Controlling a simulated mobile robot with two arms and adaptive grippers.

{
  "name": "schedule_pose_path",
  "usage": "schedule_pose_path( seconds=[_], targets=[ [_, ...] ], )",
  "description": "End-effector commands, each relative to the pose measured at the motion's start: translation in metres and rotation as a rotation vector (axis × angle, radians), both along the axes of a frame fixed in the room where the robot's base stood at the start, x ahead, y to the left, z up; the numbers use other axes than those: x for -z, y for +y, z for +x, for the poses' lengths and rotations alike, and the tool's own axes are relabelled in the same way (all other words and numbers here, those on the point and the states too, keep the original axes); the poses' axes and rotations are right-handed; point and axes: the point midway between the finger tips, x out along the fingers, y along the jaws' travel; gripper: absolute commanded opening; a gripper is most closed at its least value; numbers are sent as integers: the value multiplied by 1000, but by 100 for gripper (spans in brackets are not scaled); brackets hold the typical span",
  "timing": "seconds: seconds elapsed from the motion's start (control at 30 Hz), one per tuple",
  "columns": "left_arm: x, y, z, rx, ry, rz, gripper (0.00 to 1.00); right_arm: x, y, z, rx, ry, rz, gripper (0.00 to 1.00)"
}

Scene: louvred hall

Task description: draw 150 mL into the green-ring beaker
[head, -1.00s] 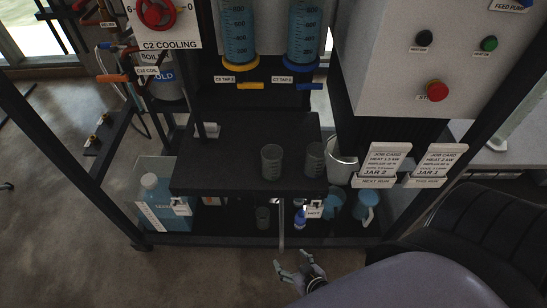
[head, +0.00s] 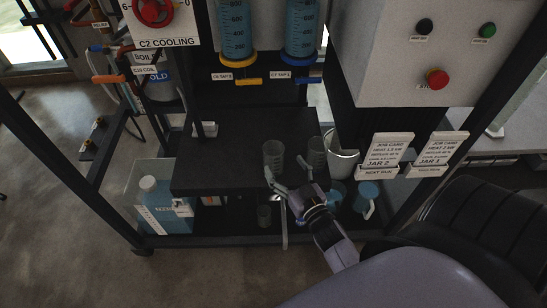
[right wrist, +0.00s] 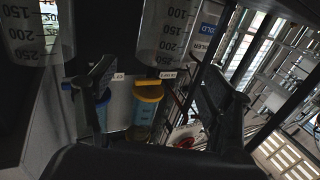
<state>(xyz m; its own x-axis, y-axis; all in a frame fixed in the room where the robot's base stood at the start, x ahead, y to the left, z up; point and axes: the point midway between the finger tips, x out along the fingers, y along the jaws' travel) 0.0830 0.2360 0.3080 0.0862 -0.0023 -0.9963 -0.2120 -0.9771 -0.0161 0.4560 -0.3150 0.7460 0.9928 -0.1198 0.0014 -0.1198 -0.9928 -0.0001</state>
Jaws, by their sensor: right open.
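Two clear beakers stand side by side on the dark shelf (head: 215,160), a left one (head: 273,154) and a right one (head: 317,152). No green ring can be made out on either. My right gripper (head: 285,168) is open and empty at the shelf's front edge, its fingers pointing toward the beakers. In the right wrist view, one graduated beaker (right wrist: 168,32) shows between the open fingers and another (right wrist: 30,35) at the upper left. A yellow-ringed column (head: 235,35) and a blue-ringed column (head: 302,35) of blue liquid stand above, with a yellow tap (head: 248,82) and blue tap (head: 309,80). My left gripper is out of view.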

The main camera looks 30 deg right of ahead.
Motion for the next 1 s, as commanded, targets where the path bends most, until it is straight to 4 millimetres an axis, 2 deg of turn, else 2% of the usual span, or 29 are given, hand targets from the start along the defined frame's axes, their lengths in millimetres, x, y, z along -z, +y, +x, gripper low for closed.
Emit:
schedule_pose_path(
  seconds=[0.1,0.33,0.63,0.9,1.0],
  targets=[
    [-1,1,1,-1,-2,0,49,0,-2,18,0,0,0,74],
    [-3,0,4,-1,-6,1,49,-1,-4,34,0,-1,0,74],
    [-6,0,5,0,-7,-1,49,-2,-10,74,0,0,1,74],
    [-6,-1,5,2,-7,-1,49,-1,-10,78,0,2,0,74],
    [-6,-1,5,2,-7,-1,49,-1,-10,78,0,2,0,69]
  ],
)
